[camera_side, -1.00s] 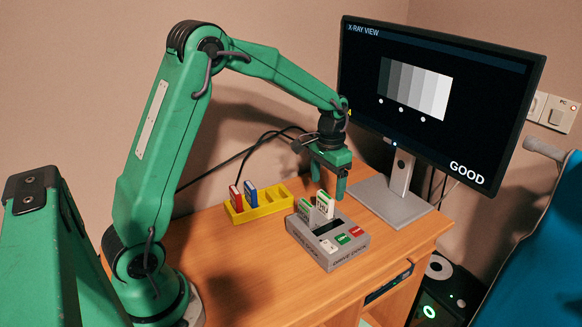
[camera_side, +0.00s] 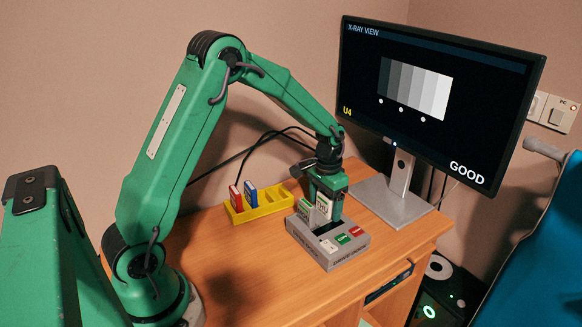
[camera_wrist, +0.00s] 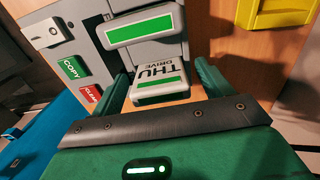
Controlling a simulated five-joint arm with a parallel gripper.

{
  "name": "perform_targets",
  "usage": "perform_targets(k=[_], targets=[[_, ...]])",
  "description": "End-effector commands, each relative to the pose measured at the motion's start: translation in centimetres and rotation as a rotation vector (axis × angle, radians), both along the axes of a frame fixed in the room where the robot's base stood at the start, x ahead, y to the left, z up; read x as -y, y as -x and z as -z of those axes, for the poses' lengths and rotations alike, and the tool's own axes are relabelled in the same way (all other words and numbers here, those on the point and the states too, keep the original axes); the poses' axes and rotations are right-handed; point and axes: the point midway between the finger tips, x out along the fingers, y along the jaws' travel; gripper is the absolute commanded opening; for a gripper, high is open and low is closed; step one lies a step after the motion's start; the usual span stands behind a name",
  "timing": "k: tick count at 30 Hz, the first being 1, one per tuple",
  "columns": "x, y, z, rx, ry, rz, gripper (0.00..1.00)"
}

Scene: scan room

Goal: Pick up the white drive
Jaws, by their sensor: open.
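The white drive (camera_side: 322,206), with a green stripe on its end and "THU DRIVE" lettering, stands upright in a grey dock (camera_side: 338,259) on the desk. In the wrist view the white drive (camera_wrist: 160,77) sits between the two green fingers of my gripper (camera_wrist: 165,84), with a visible gap on either side. My gripper (camera_side: 327,200) is open and low behind the drive in the side view. A second drive with a green end (camera_side: 304,208) stands beside it in the dock; it also shows in the wrist view (camera_wrist: 143,28).
A yellow rack (camera_side: 262,208) holds a red drive (camera_side: 235,197) and a blue drive (camera_side: 251,194), with empty slots at its right. The dock has green, red and white buttons in front. A monitor (camera_side: 398,203) on a stand is behind right, reading "GOOD". The front desk surface is clear.

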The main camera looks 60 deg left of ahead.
Motion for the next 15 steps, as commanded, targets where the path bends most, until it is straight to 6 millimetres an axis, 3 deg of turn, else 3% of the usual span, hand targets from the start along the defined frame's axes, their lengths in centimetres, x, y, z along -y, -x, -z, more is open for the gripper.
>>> perform_targets(k=[15], targets=[[0.01, 0.01, 0.06, 0.000, 0.000, 0.000, 0.76]])
